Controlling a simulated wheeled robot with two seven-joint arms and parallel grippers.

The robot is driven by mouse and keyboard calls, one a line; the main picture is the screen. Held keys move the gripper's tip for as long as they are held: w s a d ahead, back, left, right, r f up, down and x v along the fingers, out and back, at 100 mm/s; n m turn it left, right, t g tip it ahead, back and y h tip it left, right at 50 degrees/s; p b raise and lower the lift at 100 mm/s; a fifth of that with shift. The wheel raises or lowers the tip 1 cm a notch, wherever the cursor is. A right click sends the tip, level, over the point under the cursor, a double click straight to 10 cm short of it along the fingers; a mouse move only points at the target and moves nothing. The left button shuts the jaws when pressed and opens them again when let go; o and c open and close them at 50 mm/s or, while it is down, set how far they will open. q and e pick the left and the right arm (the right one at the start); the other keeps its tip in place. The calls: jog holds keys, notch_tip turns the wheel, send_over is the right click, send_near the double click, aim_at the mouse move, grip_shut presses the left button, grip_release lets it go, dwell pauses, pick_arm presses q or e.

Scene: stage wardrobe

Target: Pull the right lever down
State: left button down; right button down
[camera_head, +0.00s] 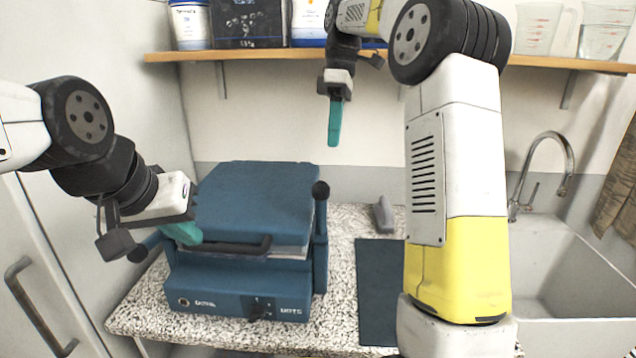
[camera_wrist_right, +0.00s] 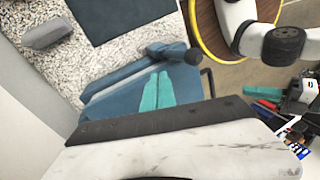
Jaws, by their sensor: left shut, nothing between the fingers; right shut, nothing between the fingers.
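The blue press (camera_head: 255,205) stands on the speckled counter with its lid down. Its right lever (camera_head: 321,235) stands upright at the right side, topped by a black knob (camera_head: 320,189). The lever also shows in the right wrist view (camera_wrist_right: 125,77), with its knob (camera_wrist_right: 193,56). A left lever's knob (camera_head: 137,253) is at the press's left, partly behind my left arm. My right gripper (camera_head: 334,140) is shut and empty, above and behind the knob; its teal fingers show in the wrist view (camera_wrist_right: 158,92). My left gripper (camera_head: 188,235) is shut and empty by the press's front left.
A shelf (camera_head: 290,53) with boxes and jugs runs above. A grey object (camera_head: 382,214) and a dark mat (camera_head: 377,290) lie right of the press. A sink (camera_head: 570,270) with a tap is farther right. A black front handle (camera_head: 235,248) crosses the press.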

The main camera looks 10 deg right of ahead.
send_near(321, 214)
jog(key=w+d+f, duration=0.2)
jog(key=w+f, duration=0.2)
jog(key=w, duration=0.1)
jog(key=shift+s+a+f, duration=0.1)
jog(key=shift+s+a, duration=0.15)
jog(key=shift+s, duration=0.35)
jog(key=shift+s+a, duration=0.3)
jog(key=shift+s, duration=0.35)
jog(key=shift+s+a+f, duration=0.1)
jog(key=shift+s+a, duration=0.15)
jog(key=shift+s, duration=0.35)
